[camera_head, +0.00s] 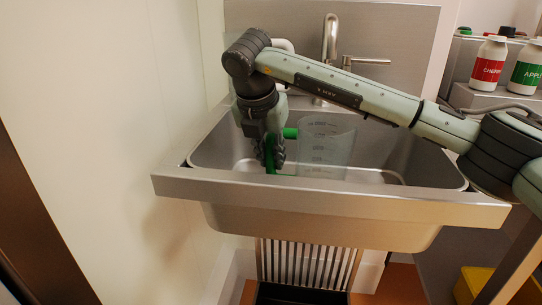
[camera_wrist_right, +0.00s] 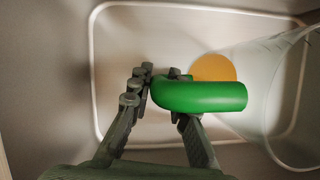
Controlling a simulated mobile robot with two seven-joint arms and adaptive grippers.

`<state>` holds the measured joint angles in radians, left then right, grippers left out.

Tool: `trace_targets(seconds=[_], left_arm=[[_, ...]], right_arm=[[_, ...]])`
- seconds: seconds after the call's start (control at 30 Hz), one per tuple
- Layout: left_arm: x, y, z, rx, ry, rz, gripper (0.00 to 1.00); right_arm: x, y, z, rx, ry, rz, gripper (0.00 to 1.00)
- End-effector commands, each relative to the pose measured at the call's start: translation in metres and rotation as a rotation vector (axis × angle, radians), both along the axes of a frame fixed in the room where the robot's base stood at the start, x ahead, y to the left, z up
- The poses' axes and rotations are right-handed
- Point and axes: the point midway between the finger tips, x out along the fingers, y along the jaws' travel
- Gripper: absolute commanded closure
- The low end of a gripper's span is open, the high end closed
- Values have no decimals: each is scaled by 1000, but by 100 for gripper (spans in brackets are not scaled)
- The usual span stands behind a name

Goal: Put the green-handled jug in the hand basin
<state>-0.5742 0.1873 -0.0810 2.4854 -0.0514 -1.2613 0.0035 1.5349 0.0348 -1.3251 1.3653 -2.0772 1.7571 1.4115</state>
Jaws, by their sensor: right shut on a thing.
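The clear jug (camera_head: 325,148) with measuring marks is upright inside the steel hand basin (camera_head: 330,198), behind its front rim. Its green handle (camera_head: 290,133) points left. My right gripper (camera_head: 270,152) reaches down into the basin and is shut on the handle. In the right wrist view the fingers (camera_wrist_right: 158,88) are around the green handle (camera_wrist_right: 205,96), and the clear jug wall (camera_wrist_right: 290,100) is at the right. I cannot tell whether the jug's base touches the basin floor. My left gripper is not in view.
A tap (camera_head: 331,40) stands behind the basin, with my right arm passing in front. A red-labelled bottle (camera_head: 488,65) and a green-labelled bottle (camera_head: 527,68) stand at the right. A pale wall (camera_head: 110,110) is close on the left. An orange disc (camera_wrist_right: 213,68) shows beyond the handle.

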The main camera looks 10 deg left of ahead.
Motion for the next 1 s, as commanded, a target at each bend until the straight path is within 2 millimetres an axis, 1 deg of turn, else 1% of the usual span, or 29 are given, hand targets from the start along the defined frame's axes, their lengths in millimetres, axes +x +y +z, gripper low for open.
trace_targets(seconds=[0.13,0.17,0.3,0.7,0.8,0.87,1.0], left_arm=[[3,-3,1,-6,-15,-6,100],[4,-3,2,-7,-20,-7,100],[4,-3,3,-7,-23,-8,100],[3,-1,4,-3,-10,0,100],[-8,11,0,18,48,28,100],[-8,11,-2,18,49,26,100],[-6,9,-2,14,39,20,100]], right_arm=[[0,0,0,0,-1,0,100],[0,0,-1,0,0,0,80],[0,0,0,0,0,0,63],[0,0,1,0,0,0,62],[0,0,4,0,0,0,62],[-4,2,15,1,-4,2,62],[-17,4,46,1,-3,3,62]])
